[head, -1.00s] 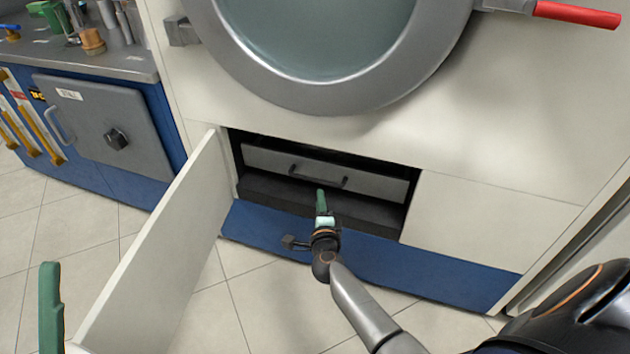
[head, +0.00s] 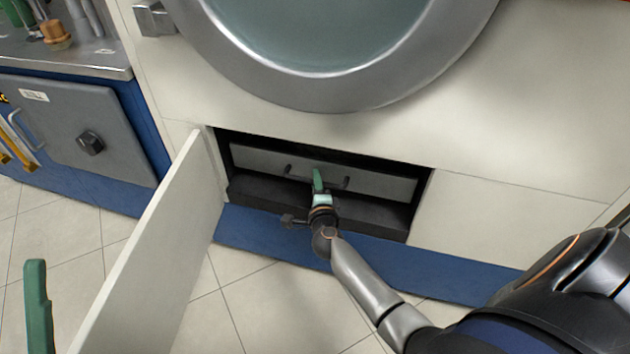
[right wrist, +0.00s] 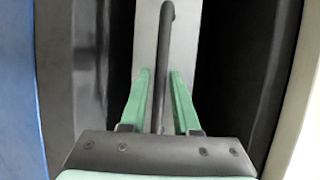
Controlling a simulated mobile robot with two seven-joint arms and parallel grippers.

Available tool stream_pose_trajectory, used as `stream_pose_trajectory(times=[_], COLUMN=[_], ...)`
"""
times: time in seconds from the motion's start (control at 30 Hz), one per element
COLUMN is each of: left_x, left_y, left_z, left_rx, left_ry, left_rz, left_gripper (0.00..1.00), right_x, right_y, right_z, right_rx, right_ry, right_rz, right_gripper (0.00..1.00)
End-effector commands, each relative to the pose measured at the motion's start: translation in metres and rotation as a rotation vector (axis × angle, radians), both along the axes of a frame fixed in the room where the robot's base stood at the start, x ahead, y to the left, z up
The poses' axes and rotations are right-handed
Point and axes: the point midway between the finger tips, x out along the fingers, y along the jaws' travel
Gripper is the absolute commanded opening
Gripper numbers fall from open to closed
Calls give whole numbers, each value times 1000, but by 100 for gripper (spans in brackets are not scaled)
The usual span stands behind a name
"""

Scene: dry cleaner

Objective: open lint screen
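The lint screen is a grey drawer front (head: 385,184) inside a dark low opening under the round door. Its dark bar handle (head: 345,183) is partly hidden behind my right gripper (head: 318,178). In the right wrist view, the handle (right wrist: 165,35) runs between the two green fingers of my right gripper (right wrist: 160,76), with a gap on each side. The fingers are open and not closed on the bar. The drawer front (right wrist: 186,45) lies behind it and looks shut. My left gripper (head: 38,305) shows only as a green finger at the lower left.
A white hinged panel (head: 150,255) stands open left of the opening, jutting toward me. A blue plinth (head: 260,232) runs below. The round door (head: 335,90) hangs above. A blue bench with a grey door (head: 70,125) stands left.

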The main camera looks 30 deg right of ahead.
Motion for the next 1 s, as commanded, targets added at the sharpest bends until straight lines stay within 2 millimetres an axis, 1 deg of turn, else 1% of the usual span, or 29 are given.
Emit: stream_pose_trajectory(times=[0.03,0.3,1.0], left_x=[0,0,0], left_y=[0,0,0], left_z=[0,0,0], left_rx=[1,1,1], left_ry=[0,-1,-2], left_rz=[-1,-2,-2], left_gripper=[50,50,50], right_x=[0,0,0], right_y=[0,0,0], right_z=[0,0,0], right_rx=[0,0,0], right_ry=[0,0,-1], right_rz=[0,0,0], right_gripper=[30,0,0])
